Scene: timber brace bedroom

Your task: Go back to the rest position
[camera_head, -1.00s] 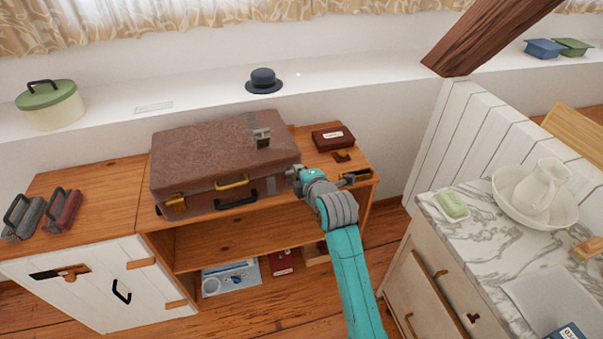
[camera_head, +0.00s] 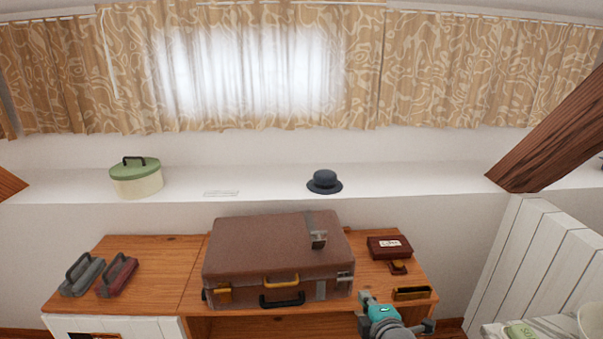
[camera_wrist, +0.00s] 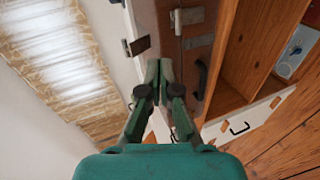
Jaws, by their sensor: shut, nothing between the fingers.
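My gripper (camera_head: 366,299) shows at the bottom edge of the head view, in front of the cabinet's right part and just right of the suitcase's lower right corner in the picture. In the wrist view my gripper (camera_wrist: 158,72) has its fingers together, with nothing between them. The brown suitcase (camera_head: 270,245) lies closed on the wooden cabinet top (camera_head: 180,262); part of it shows behind the fingers in the wrist view (camera_wrist: 195,60). I cannot tell how close the fingers are to it. Most of my arm is outside the head view.
A dark red box (camera_head: 390,247) and a small brass-coloured item (camera_head: 412,293) lie right of the suitcase. Two handled blocks, grey (camera_head: 82,277) and red (camera_head: 117,276), stand left. A green-lidded pot (camera_head: 137,180) and dark hat (camera_head: 324,182) sit on the ledge. A timber brace (camera_head: 555,130) slants at right.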

